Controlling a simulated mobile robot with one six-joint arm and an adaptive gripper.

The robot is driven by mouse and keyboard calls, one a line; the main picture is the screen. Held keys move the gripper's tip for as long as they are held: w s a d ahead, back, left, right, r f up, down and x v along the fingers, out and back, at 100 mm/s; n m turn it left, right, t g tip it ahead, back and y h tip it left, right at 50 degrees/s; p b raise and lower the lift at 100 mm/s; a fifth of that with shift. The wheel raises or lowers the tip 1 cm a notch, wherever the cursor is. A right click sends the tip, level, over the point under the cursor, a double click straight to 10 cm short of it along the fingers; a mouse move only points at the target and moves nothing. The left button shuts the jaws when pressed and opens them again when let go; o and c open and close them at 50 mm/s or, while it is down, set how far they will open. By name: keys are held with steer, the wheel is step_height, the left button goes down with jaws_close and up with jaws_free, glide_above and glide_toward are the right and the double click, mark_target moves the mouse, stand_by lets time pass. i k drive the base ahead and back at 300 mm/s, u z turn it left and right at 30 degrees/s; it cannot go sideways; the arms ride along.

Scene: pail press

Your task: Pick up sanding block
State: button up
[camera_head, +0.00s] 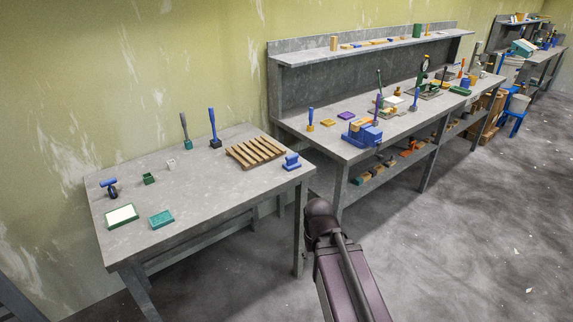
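No single thing here is plain enough for me to name as the sanding block. One candidate is a small blue block with a raised grip (292,163) at the right edge of the near table. Another is a flat teal block (161,219) near that table's front edge. A flat orange block (328,123) and a flat purple block (346,115) lie on the long bench. My dark arm shows at the bottom, right of the near table and apart from these things. My gripper is not in view.
The near grey table (205,190) also bears a wooden slatted rack (256,151), a green-framed white pad (121,216) and upright-handled tools. A blue vise-like thing (362,135) stands on the long bench (400,122). The floor (450,230) at right is open.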

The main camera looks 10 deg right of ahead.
mark_target(292, 164)
steer(key=z, duration=0.1)
steer(key=i, duration=0.95)
steer(key=u, duration=0.05)
